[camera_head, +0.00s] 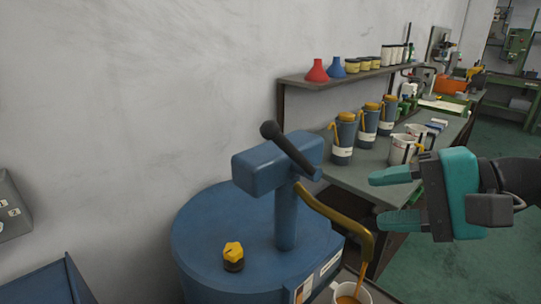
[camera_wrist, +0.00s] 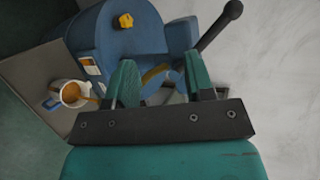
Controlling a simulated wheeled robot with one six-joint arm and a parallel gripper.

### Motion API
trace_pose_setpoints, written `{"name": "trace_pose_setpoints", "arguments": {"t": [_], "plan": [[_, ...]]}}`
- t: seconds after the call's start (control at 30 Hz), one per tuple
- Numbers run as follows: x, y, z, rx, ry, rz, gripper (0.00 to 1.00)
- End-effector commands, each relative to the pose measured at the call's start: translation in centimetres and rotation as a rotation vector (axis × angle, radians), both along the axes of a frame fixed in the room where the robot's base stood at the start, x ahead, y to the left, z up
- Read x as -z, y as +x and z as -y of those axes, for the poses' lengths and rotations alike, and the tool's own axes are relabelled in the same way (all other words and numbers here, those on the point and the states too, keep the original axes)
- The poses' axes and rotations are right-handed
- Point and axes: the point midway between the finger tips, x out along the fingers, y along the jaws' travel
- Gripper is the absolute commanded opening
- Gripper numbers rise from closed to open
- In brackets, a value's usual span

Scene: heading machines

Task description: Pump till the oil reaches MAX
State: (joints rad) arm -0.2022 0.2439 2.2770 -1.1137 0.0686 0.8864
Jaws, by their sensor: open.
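A blue hand pump (camera_head: 285,200) stands on a blue drum (camera_head: 210,245). Its dark lever (camera_head: 290,150) slants from a black knob at upper left down to the pump head. A brass spout (camera_head: 350,225) curves down over a white jug (camera_head: 350,294), cut off at the frame's bottom; amber oil shows in it. The jug (camera_wrist: 72,95) also shows in the wrist view, with oil inside and a blue handle. No MAX mark can be read. My gripper (camera_head: 390,198) is teal, open and empty, right of the pump and apart from the lever.
A yellow knob (camera_head: 233,255) sits on the drum top. A bench (camera_head: 375,175) behind holds oil cans (camera_head: 344,138) and white jugs (camera_head: 402,149). A shelf (camera_head: 340,75) with funnels is on the wall. A grey box (camera_head: 10,210) is at left.

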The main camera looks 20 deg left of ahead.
Motion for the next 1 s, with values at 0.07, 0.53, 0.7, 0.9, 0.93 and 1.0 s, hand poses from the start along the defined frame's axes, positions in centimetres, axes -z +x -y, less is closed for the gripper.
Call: {"name": "trace_pose_setpoints", "arguments": {"t": [0.07, 0.53, 0.7, 0.9, 0.93, 1.0], "plan": [[0.6, 2.6, -1.2, 0.093, 0.157, -0.192, 0.48], [-0.8, 7.0, -4.9, 0.22, 0.441, -0.559, 0.48], [-0.9, 7.4, -8.8, 0.218, 0.438, -0.556, 0.48], [-0.9, 8.0, -13.3, 0.218, 0.437, -0.555, 0.48], [-0.9, 8.0, -14.0, 0.219, 0.438, -0.556, 0.48], [-0.9, 8.2, -15.4, 0.22, 0.437, -0.555, 0.48]]}}
